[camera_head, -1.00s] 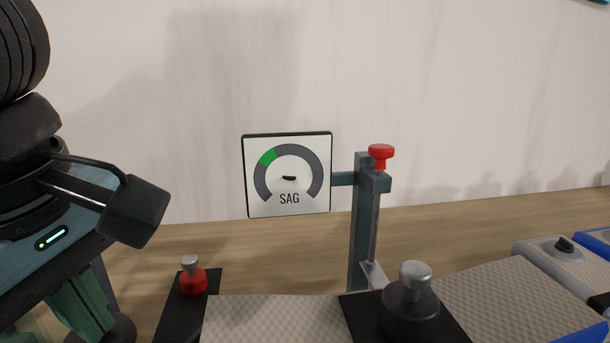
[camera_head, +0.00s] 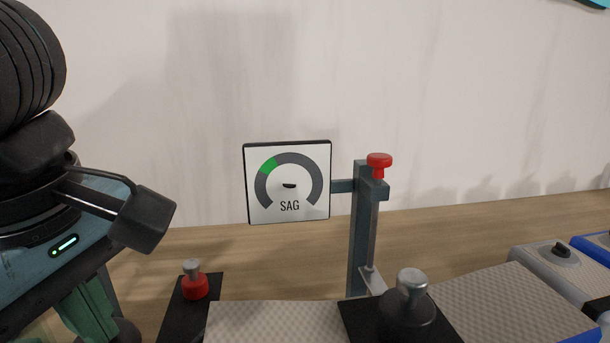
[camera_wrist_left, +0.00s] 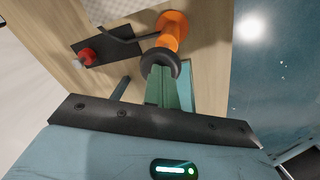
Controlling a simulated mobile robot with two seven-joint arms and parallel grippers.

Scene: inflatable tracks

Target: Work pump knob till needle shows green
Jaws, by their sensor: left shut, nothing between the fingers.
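The white SAG gauge (camera_head: 287,205) stands on a post at the centre of the head view. Its green band is at the upper left of the dial. The short dark needle (camera_head: 289,186) lies near the dial's centre, outside the green; its exact pointing is hard to tell. My left gripper (camera_head: 103,322) is at the lower left, its green fingers shut and empty. In the left wrist view the fingers (camera_wrist_left: 163,76) meet a black round knob (camera_wrist_left: 160,61) on an orange pump body (camera_wrist_left: 172,32). Whether they touch the knob is unclear. My right gripper is out of view.
A red knob (camera_head: 379,160) tops the gauge post (camera_head: 358,230). A small red knob with a metal top (camera_head: 193,284) stands on a black plate. Blue-edged units stand right.

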